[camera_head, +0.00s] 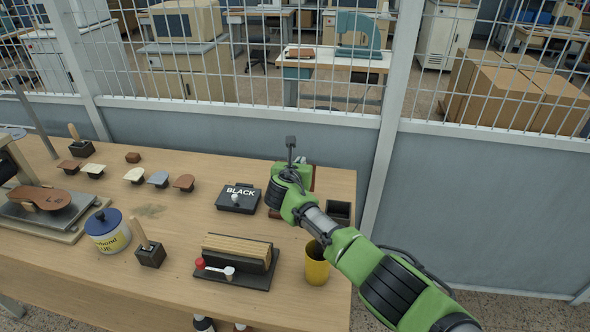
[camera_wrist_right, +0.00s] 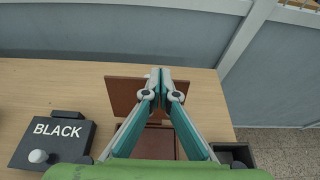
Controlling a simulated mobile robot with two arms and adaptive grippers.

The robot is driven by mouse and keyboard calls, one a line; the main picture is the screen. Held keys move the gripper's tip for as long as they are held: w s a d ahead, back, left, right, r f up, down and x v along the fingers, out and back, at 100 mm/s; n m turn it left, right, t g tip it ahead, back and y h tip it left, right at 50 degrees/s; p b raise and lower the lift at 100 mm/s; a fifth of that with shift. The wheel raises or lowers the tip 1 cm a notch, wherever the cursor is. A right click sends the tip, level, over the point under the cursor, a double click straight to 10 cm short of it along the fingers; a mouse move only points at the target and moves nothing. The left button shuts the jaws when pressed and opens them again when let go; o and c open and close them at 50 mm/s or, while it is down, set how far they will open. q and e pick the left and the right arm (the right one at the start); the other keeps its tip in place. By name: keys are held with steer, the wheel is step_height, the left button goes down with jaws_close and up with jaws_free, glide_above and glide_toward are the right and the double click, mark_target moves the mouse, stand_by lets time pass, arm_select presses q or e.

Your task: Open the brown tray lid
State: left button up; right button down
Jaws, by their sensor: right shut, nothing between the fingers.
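The brown tray (camera_wrist_right: 155,143) sits on the wooden table in the right wrist view, partly hidden by my right gripper. Its brown lid (camera_wrist_right: 122,92) appears raised and tilted at the tray's far side, with a small white knob partly showing at its top edge. My right gripper (camera_wrist_right: 156,76) is shut and empty; its fingers overlap the lid in the picture, and I cannot tell whether they touch it. In the head view my right arm covers most of the tray, and only a brown edge of the lid (camera_head: 308,179) shows. My left gripper is out of view.
A black box marked BLACK (camera_head: 238,197) stands left of the tray. An open dark bin (camera_head: 339,212) is on the right, and a yellow cup (camera_head: 317,265) stands nearer the front edge. A wall with wire mesh (camera_head: 230,130) rises behind the table.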

steer(key=shift+w, duration=0.65)
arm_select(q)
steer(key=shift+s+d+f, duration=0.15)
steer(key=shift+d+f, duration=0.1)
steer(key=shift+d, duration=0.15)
